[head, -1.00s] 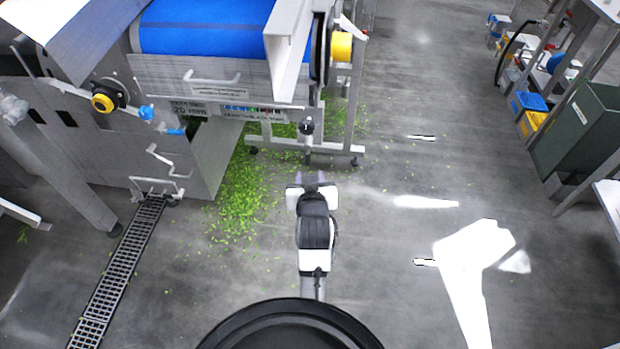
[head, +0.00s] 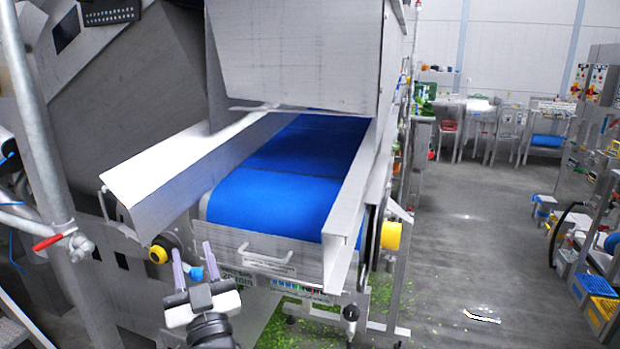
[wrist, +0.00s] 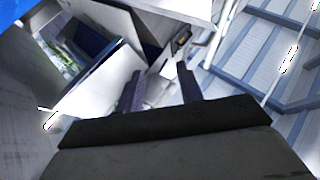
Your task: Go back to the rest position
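My gripper (head: 187,270) shows at the lower left of the head view, raised in front of the machine with the blue belt. Its two purple-grey fingers stand apart with nothing between them. In the wrist view the two dark fingers (wrist: 161,90) are also apart and empty. The blue conveyor belt (head: 280,190) lies behind and to the right of the gripper, between sloped metal side walls. I cannot tell exactly how far the fingers are from the machine front.
Green leaf scraps (head: 290,325) lie on the floor below the machine. A post with a red-handled valve (head: 48,242) stands at left. The grey floor (head: 465,235) at right is open. Blue and yellow crates (head: 598,285) stand by racks at far right.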

